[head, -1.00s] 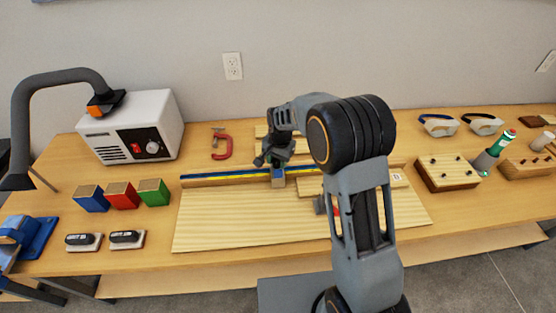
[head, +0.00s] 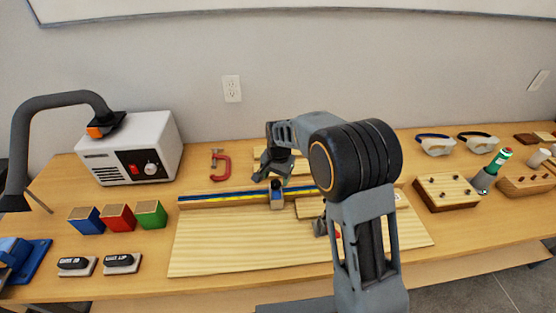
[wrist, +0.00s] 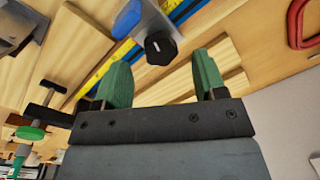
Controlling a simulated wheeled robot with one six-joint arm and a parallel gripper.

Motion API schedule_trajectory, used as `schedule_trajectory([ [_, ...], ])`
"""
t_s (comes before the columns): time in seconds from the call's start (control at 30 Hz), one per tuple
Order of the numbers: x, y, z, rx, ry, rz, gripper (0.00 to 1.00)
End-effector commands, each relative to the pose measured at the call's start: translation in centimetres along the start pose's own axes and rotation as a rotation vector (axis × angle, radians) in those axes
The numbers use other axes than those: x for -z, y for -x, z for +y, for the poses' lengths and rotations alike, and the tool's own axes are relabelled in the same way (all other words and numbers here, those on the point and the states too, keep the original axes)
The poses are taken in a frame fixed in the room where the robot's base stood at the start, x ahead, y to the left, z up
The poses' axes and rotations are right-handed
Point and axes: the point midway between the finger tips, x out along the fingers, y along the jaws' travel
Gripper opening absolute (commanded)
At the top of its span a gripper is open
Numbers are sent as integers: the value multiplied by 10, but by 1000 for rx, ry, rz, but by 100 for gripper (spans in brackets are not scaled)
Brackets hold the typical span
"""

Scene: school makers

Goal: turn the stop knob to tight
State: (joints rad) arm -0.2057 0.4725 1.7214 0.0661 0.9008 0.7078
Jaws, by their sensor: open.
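The stop knob (wrist: 160,47) is a dark, lobed knob on a grey stop block (wrist: 148,18) that straddles the blue and yellow ruler (wrist: 112,65). In the head view the stop block (head: 277,200) sits on the ruler strip (head: 225,199) at the back of the pale board. My gripper (wrist: 152,80) is open, its two green fingers apart. In the wrist view the knob appears in the gap, just beyond the fingertips and nothing is held. In the head view my gripper (head: 275,168) is above and behind the stop block.
A red clamp (head: 221,165) lies left of my gripper; it also shows at the wrist view's right edge (wrist: 296,22). Blue, red and green blocks (head: 118,218) stand left of the board (head: 230,248). A grey-white box (head: 140,150) stands back left. The board's front left is clear.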

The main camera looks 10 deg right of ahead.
Motion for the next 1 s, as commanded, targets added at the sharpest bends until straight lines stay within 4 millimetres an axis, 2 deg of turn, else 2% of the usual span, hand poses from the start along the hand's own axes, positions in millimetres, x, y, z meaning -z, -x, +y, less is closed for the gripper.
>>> schedule_trajectory([
  [0.1,1,26,-1,4,0,4,65],
  [0.3,1,66,0,3,0,4,65],
  [0.5,1,95,0,2,-1,2,65],
  [0.7,0,108,0,1,-1,1,65],
  [1.0,0,111,0,1,-1,1,65],
])
